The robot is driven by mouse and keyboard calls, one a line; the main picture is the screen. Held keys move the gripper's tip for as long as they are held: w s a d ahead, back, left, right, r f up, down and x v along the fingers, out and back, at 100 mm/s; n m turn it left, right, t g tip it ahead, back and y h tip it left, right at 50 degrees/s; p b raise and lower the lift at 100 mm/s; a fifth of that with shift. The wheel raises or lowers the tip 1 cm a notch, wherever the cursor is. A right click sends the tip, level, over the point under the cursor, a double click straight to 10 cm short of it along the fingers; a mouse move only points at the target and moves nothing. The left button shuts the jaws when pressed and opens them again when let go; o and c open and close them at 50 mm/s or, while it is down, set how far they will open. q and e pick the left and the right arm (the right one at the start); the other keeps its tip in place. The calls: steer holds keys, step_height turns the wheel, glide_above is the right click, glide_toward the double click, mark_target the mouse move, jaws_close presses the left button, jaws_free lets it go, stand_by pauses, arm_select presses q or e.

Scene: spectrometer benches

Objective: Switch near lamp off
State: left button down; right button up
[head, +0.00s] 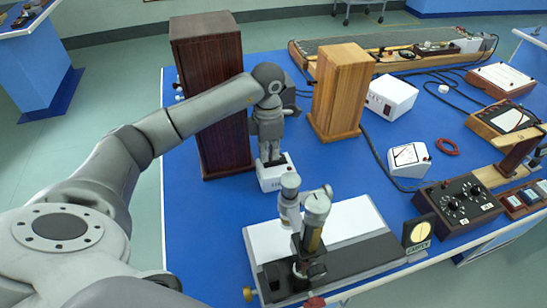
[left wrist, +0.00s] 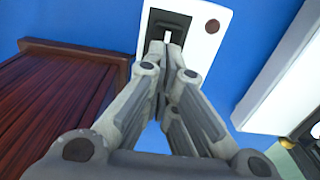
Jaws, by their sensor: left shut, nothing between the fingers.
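A small white switch box (head: 277,178) stands on the blue bench in front of a dark wooden cabinet. In the left wrist view the white switch box (left wrist: 205,45) shows a black rocker switch (left wrist: 168,24) and a dark red round spot (left wrist: 212,26) that does not look lit. My left gripper (head: 271,160) points down at this box with its fingers shut and empty. Its fingertips overlap the black switch in the left wrist view; I cannot tell if they touch it. The fingers hide part of the switch. No lamp bulb is visible. My right gripper is not seen.
The tall dark wooden cabinet (head: 207,90) stands close left of my gripper, a lighter wooden cabinet (head: 342,90) to the right. An instrument on a black and white base (head: 360,222) stands in front. A second white box (head: 392,97) and meters lie farther right.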

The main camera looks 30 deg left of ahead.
arm_select(q)
steer(key=shift+f, duration=0.1)
steer(key=shift+r+p, duration=0.65)
steer(key=shift+r, duration=0.15)
steer(key=shift+r+p, duration=1.6)
steer(key=shift+r, duration=1.1)
